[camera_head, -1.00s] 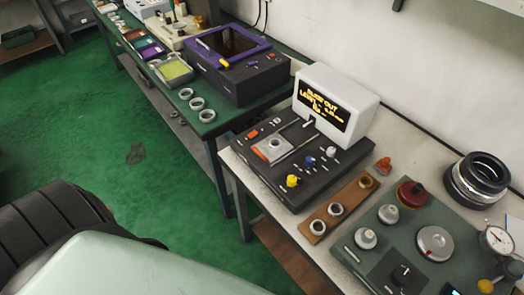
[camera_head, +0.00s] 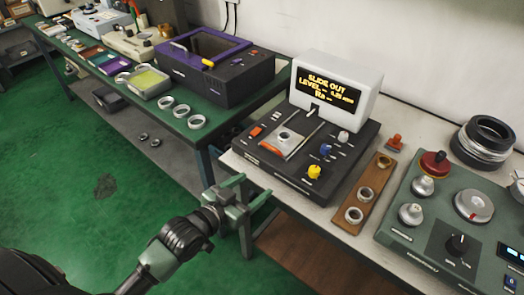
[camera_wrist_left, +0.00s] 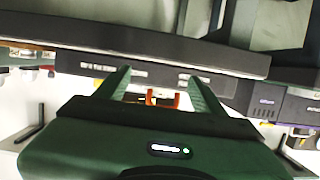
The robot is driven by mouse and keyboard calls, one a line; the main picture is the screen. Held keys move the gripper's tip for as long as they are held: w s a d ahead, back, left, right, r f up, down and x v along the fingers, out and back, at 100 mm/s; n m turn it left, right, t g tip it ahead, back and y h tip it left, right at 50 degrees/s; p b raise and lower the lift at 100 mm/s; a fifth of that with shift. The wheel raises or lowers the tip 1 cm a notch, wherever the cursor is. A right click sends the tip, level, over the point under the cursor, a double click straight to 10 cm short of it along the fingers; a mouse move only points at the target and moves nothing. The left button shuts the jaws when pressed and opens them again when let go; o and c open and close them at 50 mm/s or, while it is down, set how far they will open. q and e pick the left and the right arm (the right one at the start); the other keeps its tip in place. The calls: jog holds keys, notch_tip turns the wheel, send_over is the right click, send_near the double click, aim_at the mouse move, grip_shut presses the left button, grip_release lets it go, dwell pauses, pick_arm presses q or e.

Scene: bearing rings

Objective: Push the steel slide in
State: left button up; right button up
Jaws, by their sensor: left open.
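The steel slide (camera_head: 285,141) is a flat silvery plate with an orange-brown front edge, on top of a dark instrument base (camera_head: 318,160). A metal ring (camera_head: 285,136) sits on it. The white display box (camera_head: 337,83) behind it reads "SLIDE OUT". My left gripper (camera_head: 255,189) is open and empty, in front of the bench's front edge, apart from the slide. In the left wrist view its two fingers (camera_wrist_left: 161,85) are spread. A small orange-red part (camera_wrist_left: 163,101) shows between them; I cannot tell what it is. My right gripper is not in view.
Yellow (camera_head: 314,172) and blue (camera_head: 325,150) knobs stand right of the slide. A wooden strip (camera_head: 369,193) with rings lies beside the base. A green panel (camera_head: 430,212) with knobs is further right. A purple-topped machine (camera_head: 213,65) and loose rings (camera_head: 181,111) occupy the left bench.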

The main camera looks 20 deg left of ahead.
aim_at(270, 146)
pick_arm(q)
jog(key=w+r+t, duration=0.1)
jog(key=r, duration=0.1)
jog(key=w+r+t+h, duration=0.1)
jog(key=w+a+r+t, duration=0.1)
jog(key=r, duration=0.1)
jog(key=shift+w+r, duration=0.35)
jog(key=x, duration=0.7)
jog(key=shift+w+d, duration=0.15)
jog(key=shift+d, duration=0.05)
